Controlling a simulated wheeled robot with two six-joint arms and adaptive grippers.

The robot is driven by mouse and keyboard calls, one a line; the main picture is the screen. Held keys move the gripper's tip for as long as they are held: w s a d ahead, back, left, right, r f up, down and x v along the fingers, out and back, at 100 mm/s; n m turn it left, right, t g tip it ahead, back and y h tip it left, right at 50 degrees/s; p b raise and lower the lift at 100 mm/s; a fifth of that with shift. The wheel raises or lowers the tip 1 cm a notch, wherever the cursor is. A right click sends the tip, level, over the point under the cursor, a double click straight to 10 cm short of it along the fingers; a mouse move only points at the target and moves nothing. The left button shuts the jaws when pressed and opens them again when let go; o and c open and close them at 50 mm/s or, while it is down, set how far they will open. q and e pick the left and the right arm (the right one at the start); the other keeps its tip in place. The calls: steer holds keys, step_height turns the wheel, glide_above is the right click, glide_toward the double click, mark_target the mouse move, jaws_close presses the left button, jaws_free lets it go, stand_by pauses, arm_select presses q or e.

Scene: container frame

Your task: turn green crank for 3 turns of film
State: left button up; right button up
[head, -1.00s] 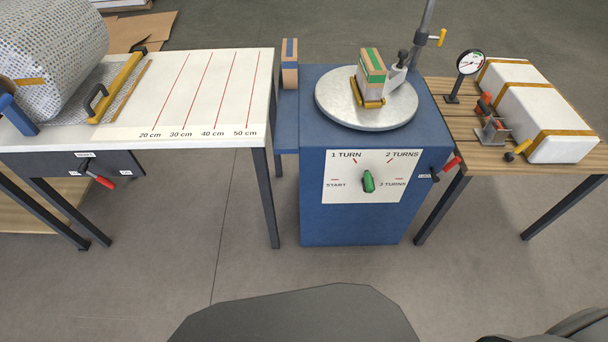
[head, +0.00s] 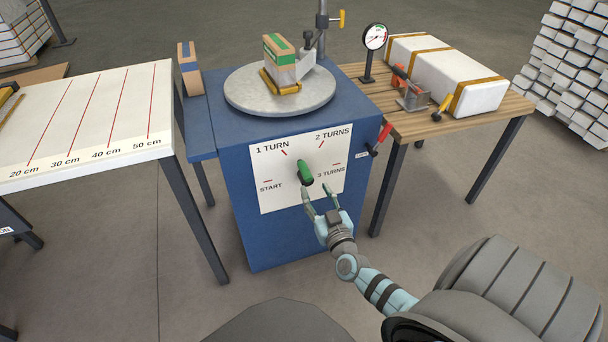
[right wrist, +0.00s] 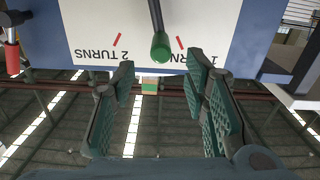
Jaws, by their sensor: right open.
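The green crank (head: 305,172) stands out from the middle of a white dial panel (head: 270,200) on the front of a blue cabinet. The panel is marked START, 1 TURN, 2 TURNS and 3 TURNS. In the right wrist view the crank's green grip (right wrist: 161,47) sits on a dark rod, between the red marks for 1 TURN and 2 TURNS, which appear upside down. My right gripper (head: 318,189) is open and empty, just below and right of the crank. In the wrist view its open fingers (right wrist: 158,80) lie beyond the grip, apart from it. My left gripper is not in view.
A round turntable (head: 240,95) on the cabinet bears a strapped box (head: 280,60). A red-handled lever (head: 380,138) sticks out at the cabinet's right side. A wooden table (head: 440,118) stands right, a white measuring table (head: 100,110) left. Floor in front is clear.

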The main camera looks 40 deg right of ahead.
mark_target(305, 172)
steer(key=b+x, duration=0.3)
steer(key=x, duration=0.6)
steer(key=shift+w+f, duration=0.15)
steer(key=shift+f, duration=0.05)
steer(key=shift+w+d, duration=0.15)
steer(key=shift+w, duration=0.05)
steer(key=shift+r, duration=0.1)
steer(key=shift+c, duration=0.3)
jaws_close()
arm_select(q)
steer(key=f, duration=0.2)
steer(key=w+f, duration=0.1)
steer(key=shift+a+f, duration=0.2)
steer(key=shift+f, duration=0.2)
